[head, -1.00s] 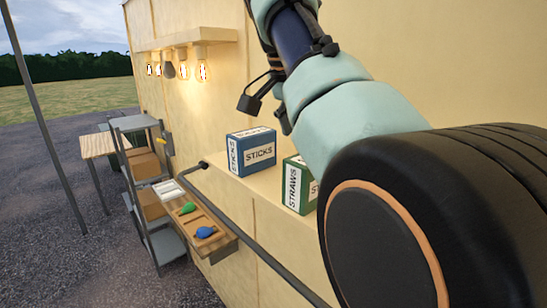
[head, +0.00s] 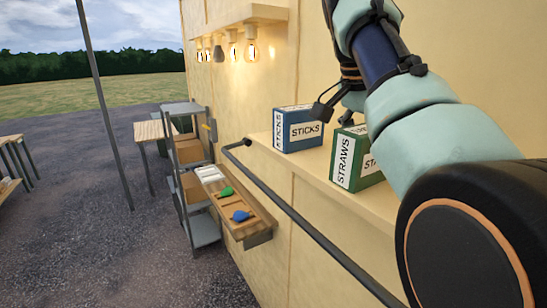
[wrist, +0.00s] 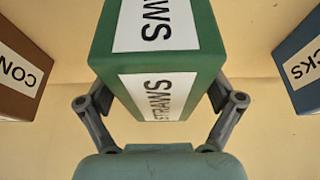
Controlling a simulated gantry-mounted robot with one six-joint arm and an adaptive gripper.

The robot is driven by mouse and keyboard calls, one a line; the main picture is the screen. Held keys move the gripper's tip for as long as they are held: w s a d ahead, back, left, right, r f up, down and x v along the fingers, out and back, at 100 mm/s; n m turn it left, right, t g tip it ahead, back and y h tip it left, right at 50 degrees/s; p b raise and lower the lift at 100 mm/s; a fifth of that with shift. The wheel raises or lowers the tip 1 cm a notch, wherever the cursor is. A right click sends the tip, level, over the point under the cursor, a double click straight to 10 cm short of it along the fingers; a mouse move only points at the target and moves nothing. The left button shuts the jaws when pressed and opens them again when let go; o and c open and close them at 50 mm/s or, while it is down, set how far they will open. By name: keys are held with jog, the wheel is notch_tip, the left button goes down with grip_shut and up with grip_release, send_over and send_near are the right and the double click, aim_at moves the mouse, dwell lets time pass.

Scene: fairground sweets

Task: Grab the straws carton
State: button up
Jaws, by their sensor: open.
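The straws carton (head: 346,162) is a green box with white labels, standing on the cream shelf in the head view. My arm hides part of it there. In the wrist view the straws carton (wrist: 157,66) fills the upper middle, its label upside down. My gripper (wrist: 160,97) is open, with one finger on each side of the carton's near end. A narrow gap seems to remain at the sides; I cannot tell whether either finger touches.
The blue sticks carton (head: 297,131) stands left of the straws carton, and shows at the right in the wrist view (wrist: 303,62). A brown carton (wrist: 20,75) is at the left there. A dark rail (head: 310,228) runs along the shelf front.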

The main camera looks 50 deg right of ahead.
jog(key=shift+f, duration=0.2)
dwell(0.4)
jog(key=shift+c, duration=0.4)
jog(key=c, duration=1.4)
jog(key=shift+r, duration=0.1)
notch_tip(320, 180, up, 11)
jog(key=p, duration=1)
jog(key=shift+f, duration=0.3)
